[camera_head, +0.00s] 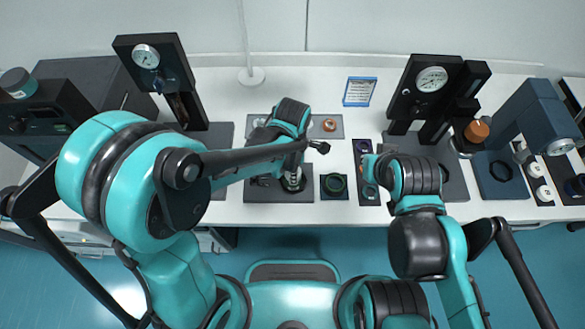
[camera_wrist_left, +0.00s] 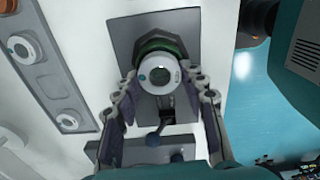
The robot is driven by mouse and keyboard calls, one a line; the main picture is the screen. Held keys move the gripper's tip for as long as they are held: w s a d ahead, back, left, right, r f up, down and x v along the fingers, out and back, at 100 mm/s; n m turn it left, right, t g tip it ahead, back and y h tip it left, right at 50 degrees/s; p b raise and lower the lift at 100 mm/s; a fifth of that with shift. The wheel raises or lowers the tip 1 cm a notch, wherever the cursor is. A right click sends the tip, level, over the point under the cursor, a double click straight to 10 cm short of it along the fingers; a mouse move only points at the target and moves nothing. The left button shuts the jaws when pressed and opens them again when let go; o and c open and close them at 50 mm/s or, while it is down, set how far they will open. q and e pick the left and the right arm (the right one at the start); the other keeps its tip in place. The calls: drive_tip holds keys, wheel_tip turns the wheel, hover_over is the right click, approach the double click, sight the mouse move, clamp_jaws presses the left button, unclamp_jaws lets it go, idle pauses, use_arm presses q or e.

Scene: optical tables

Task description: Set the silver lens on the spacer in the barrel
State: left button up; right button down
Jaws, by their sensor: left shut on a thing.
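My left gripper (camera_wrist_left: 165,98) has its fingers on both sides of a round silver piece with a dark centre, which I take as the silver lens (camera_wrist_left: 160,73). Behind it is a green-rimmed round part (camera_wrist_left: 157,44) on a dark plate (camera_wrist_left: 123,28); I take this as the barrel. I cannot tell whether lens and barrel touch, and the spacer is hidden. In the head view the left gripper (camera_head: 293,182) is over the dark plate (camera_head: 256,193) at the table's front. My right gripper (camera_head: 370,166) is over a narrow dark tray, its fingers largely hidden.
The narrow tray (camera_head: 369,196) holds several round pieces. A dark square block with a green-tinted ring (camera_head: 334,185) stands left of it. Gauge stands (camera_head: 159,72) (camera_head: 431,90) rise at back left and right. A small blue-edged sign (camera_head: 359,91) stands at the back.

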use_arm(q)
drive_tip(key=shift+f+b, duration=0.35)
drive_tip(key=shift+b, duration=0.1)
idle(1.0)
drive_tip(key=o, duration=1.2)
wheel_tip(320, 180, up, 12)
drive_tip(key=s+a+f+m+t+b, duration=0.1)
drive_tip(key=s+a+m+t+b, duration=0.1)
drive_tip(key=a+m, duration=0.6)
drive_tip(key=s+a+f+m+t+b, duration=0.1)
drive_tip(key=s+a+m+t+b, duration=0.1)
drive_tip(key=a+m+t, duration=0.3)
drive_tip(key=s+a+m, duration=0.1)
drive_tip(key=a+m, duration=0.3)
drive_tip(key=m, duration=0.2)
drive_tip(key=shift+a+f+b, duration=0.2)
drive_tip(key=shift+a+b, duration=0.1)
